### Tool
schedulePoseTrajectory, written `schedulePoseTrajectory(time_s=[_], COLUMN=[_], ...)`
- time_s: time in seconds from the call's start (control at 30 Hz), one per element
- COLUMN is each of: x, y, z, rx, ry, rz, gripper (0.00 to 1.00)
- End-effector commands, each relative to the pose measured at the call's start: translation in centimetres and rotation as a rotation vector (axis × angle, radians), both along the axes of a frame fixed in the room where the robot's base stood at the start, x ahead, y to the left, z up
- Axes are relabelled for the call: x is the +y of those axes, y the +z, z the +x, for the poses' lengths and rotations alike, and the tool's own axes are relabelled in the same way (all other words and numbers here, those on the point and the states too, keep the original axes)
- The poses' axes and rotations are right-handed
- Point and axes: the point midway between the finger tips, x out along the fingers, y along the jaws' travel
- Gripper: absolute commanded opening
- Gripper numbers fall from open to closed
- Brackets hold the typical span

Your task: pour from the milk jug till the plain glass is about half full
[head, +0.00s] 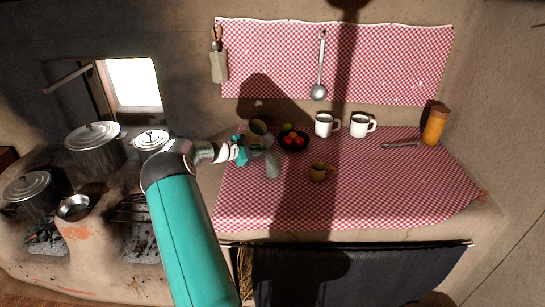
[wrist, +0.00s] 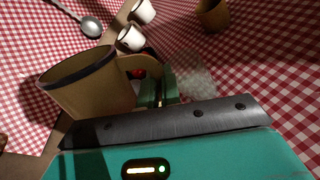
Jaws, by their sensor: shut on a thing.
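The milk jug is tan with a dark rim; it fills the left of the wrist view (wrist: 92,88) and shows smaller in the head view (head: 259,129). My gripper (head: 243,152) is shut on its handle; the fingers also show in the wrist view (wrist: 160,88). The jug is off to the back left of the glass, and I cannot tell its exact tilt. The plain glass (head: 272,166) stands on the cloth just right of my gripper. It shows faintly in the wrist view (wrist: 196,80), apart from the jug. Its milk level is too unclear to tell.
A dark bowl of fruit (head: 293,146) sits close behind the glass. A small brown cup (head: 319,173) stands to its right. Two white mugs (head: 326,126) (head: 360,126) stand at the back. The front of the checked cloth (head: 360,205) is clear.

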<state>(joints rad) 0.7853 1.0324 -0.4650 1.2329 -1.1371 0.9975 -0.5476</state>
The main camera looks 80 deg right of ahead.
Motion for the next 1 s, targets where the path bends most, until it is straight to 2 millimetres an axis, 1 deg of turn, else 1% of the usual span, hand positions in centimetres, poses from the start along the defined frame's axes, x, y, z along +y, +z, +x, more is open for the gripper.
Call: schedulePoseTrajectory(time_s=[1.0], x=[0.10], y=[0.16], z=[-0.35], rx=[-0.069], ry=[-0.001], rz=[-0.027], gripper=[0.00])
